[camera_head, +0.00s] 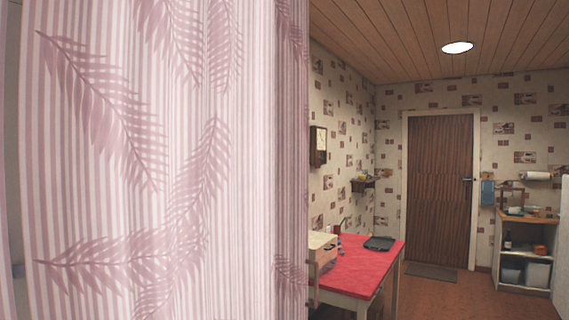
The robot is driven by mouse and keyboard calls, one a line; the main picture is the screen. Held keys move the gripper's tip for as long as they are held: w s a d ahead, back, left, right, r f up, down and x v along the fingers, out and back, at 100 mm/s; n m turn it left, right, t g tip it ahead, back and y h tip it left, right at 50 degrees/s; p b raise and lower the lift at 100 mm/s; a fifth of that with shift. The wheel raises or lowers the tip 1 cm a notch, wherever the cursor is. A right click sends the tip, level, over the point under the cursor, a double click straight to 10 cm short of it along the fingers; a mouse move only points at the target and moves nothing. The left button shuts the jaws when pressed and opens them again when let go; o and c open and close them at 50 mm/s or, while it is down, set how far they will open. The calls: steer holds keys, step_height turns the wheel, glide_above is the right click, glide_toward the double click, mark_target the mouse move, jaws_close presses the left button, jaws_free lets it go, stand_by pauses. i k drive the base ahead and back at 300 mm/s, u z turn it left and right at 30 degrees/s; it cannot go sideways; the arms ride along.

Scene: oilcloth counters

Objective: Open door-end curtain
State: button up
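A pink-and-white striped curtain with fern-leaf patterns (130,160) hangs very close and fills the left half of the view. Its folds bunch closer together toward its right edge. Its top and bottom run out of the picture. A brown wood-grain door (438,190) in a pale frame stands shut at the far end of the room. My gripper is not in view.
A table with a red cloth (365,265) stands right of the curtain, with a dark flat item (380,243) and a pale box on it. A wooden shelf unit (528,250) stands far right. Reddish floor is free before the door, around a dark mat (431,271).

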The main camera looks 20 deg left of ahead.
mark_target(164, 145)
steer(key=u, duration=1.4)
steer(key=k, duration=0.65)
steer(key=z, duration=0.25)
steer(key=i, duration=1.65)
steer(key=u, duration=0.25)
